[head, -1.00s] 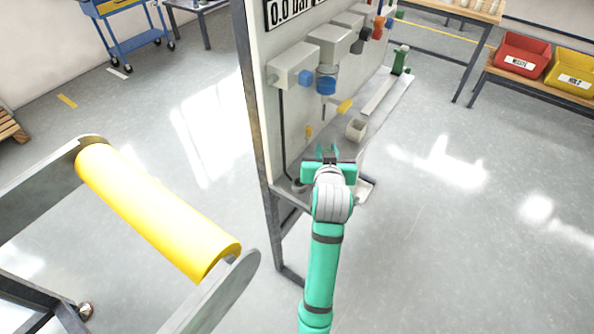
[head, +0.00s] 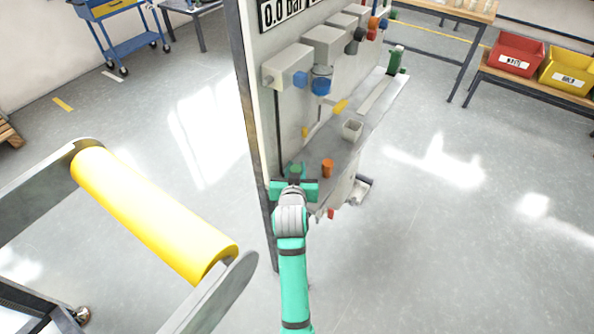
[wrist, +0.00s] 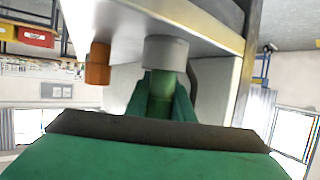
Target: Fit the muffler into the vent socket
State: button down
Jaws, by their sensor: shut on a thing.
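My gripper (head: 295,172) is at the near left end of the panel's shelf, close to the upright board. In the wrist view, which is upside down, its green fingers close on a green cylinder (wrist: 162,98), which I take as the muffler. A grey round socket (wrist: 166,53) stands on the shelf, and the muffler's end meets it in the picture. I cannot tell whether the muffler is inside it or just over it. In the head view my gripper hides the socket.
An orange cylinder (head: 327,168) stands close to the right of my gripper; it also shows in the wrist view (wrist: 97,64). The upright board (head: 262,120) is close on the left.

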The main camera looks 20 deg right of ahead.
jog(key=c, duration=1.5)
grip_release()
jog(key=shift+s+d+f, duration=0.1)
jog(key=shift+s+f, duration=0.05)
jog(key=shift+f, duration=0.75)
jog(key=shift+r, duration=0.25)
